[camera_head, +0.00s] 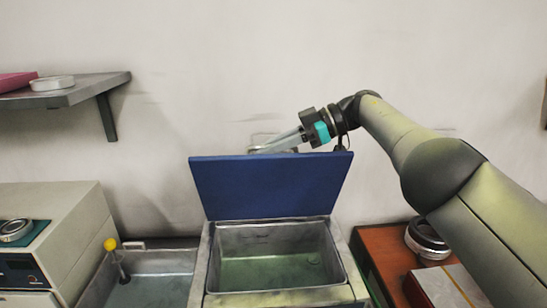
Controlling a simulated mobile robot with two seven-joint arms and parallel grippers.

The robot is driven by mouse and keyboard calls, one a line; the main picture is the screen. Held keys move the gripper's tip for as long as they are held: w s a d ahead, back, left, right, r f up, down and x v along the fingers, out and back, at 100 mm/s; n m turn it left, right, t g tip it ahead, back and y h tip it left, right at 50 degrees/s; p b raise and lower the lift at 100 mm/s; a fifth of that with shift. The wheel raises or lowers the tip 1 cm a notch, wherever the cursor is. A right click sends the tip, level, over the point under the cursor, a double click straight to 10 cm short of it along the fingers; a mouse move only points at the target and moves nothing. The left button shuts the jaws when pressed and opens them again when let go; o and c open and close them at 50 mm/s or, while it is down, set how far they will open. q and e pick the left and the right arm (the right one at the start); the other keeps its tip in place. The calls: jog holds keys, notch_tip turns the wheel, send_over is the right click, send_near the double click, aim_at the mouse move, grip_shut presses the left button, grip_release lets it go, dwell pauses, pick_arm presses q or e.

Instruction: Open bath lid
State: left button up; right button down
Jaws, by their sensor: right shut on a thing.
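The bath (212,290) is a rectangular metal tank standing in the lower middle. Its inside is in plain view, with a greenish floor. The blue bath lid (268,186) stands raised at the back of the tank, tilted away from me. My right gripper (285,143) is above and behind the lid's top edge, with its fingers pointing left. It is shut on the lid's handle (262,137), which shows only partly behind the lid. The contact itself is hard to make out. My left gripper is not in view.
A grey shelf (90,90) with a pink item and a white ring is on the left wall. A white machine (60,225) and a shallow basin (150,283) with a yellow-topped tool stand left. Metal rings (427,240) lie on the brown table (385,245) under my right arm.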

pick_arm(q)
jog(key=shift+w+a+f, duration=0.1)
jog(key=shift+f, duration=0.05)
pick_arm(e)
jog(key=shift+d, duration=0.1)
jog(key=c, duration=1.2)
grip_release()
jog(key=shift+o, duration=0.2)
jog(key=shift+r, duration=0.1)
